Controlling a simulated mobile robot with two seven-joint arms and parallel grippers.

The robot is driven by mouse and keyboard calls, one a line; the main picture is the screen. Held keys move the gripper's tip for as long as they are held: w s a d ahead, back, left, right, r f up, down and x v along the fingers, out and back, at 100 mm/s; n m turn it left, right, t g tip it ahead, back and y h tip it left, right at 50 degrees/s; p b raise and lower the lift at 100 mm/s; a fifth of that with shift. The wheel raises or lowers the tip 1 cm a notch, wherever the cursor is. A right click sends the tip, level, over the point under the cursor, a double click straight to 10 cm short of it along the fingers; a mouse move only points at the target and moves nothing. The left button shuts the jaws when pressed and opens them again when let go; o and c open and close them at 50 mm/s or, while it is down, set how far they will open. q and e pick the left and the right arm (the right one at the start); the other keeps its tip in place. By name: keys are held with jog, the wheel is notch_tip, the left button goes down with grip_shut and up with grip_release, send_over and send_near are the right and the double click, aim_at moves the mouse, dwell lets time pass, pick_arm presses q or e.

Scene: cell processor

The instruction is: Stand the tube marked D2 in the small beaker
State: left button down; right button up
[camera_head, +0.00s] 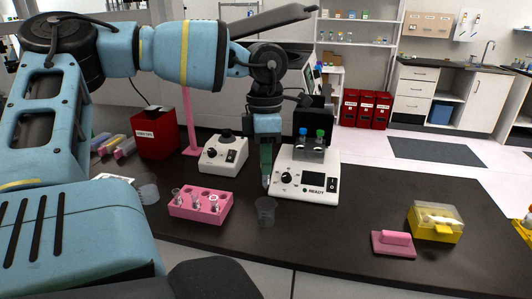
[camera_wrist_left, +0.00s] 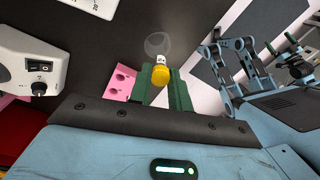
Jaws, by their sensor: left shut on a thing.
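My left gripper (camera_head: 266,167) is shut on a tube, pointing down just above and behind a clear beaker (camera_head: 265,211) on the dark bench. In the left wrist view, the tube (camera_wrist_left: 161,75) has a yellow cap and a white label between the green fingers (camera_wrist_left: 159,88); I cannot read the mark. The beaker's round outline (camera_wrist_left: 157,45) shows just beyond the tube. In the head view, the tube's lower end (camera_head: 266,181) shows below the fingers, apart from the beaker. Another clear beaker (camera_head: 148,194) stands left of the pink rack. My right gripper is not in view.
A pink tube rack (camera_head: 200,212) with several tubes stands left of the beaker. A white device (camera_head: 308,187) holding blue and green capped tubes is behind right. A smaller white device (camera_head: 223,156) is behind left. A yellow box (camera_head: 436,228) and pink block (camera_head: 394,246) sit right.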

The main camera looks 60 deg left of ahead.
aim_at(266, 177)
pick_arm(q)
jog(key=shift+f+b, duration=0.95)
jog(key=shift+f, duration=1.35)
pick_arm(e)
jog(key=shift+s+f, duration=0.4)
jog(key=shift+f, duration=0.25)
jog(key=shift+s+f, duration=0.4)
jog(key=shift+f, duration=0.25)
pick_arm(q)
jog(key=shift+f+b, duration=1.05)
jog(key=shift+f, duration=1)
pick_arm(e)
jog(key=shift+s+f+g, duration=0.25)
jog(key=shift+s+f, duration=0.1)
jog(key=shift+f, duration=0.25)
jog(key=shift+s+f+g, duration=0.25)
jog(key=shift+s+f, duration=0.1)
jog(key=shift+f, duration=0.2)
pick_arm(q)
jog(key=c, duration=1.2)
grip_release()
